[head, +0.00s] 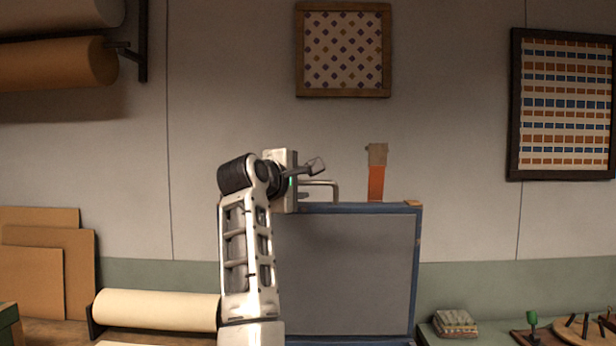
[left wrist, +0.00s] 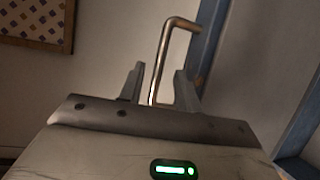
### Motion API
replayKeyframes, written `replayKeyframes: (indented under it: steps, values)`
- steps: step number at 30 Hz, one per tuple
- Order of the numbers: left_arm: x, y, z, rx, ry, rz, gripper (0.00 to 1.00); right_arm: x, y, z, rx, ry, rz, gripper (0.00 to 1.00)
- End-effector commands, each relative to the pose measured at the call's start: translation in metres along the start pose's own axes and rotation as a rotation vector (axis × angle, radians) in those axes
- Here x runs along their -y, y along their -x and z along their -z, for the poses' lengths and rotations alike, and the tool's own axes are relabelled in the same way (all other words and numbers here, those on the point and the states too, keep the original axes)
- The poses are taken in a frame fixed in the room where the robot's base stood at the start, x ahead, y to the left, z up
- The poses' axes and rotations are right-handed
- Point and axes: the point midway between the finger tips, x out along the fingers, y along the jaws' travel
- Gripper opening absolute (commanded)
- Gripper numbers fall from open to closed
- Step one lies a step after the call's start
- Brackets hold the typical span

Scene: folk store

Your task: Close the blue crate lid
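The blue crate lid (head: 345,270) stands upright in the middle of the head view, with a blue frame and a grey inner panel. A bent metal handle (head: 325,183) rises from its top edge. My left gripper (head: 316,166) is at the lid's top edge, close to the handle. In the left wrist view the two fingers (left wrist: 160,88) are apart, and the handle (left wrist: 163,50) shows in the gap between them; I cannot tell whether they touch it. My left arm covers the lid's left side. The crate body is mostly out of view. My right gripper is not in view.
An orange strip with a brown top (head: 376,182) sticks up above the lid. A cream roll (head: 155,310) and brown boards (head: 45,260) are on the left. A small stack (head: 455,323) and a green-topped piece (head: 532,318) are on the right. The wall behind carries framed patterns (head: 343,50).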

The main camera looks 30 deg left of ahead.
Motion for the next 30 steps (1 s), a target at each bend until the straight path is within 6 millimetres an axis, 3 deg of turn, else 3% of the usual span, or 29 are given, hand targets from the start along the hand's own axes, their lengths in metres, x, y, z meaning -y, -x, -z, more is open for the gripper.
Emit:
replayKeyframes:
  steps: [7, 19, 20, 23, 30]
  values:
    - [-0.002, -0.034, 0.0, 0.001, 0.0, 0.001, 0.33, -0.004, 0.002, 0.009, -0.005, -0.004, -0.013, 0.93]
    - [0.0, -0.042, 0.0, 0.0, 0.0, -0.002, 0.33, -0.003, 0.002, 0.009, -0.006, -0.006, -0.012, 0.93]
    - [0.0, -0.042, 0.0, 0.0, 0.0, -0.002, 0.31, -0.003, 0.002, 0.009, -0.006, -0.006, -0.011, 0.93]
    - [-0.001, -0.042, 0.0, 0.0, 0.0, -0.001, 0.03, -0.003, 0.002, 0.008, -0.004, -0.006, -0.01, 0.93]
    - [0.001, -0.041, 0.0, -0.001, -0.001, -0.004, 0.0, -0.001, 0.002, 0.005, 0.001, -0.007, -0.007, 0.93]
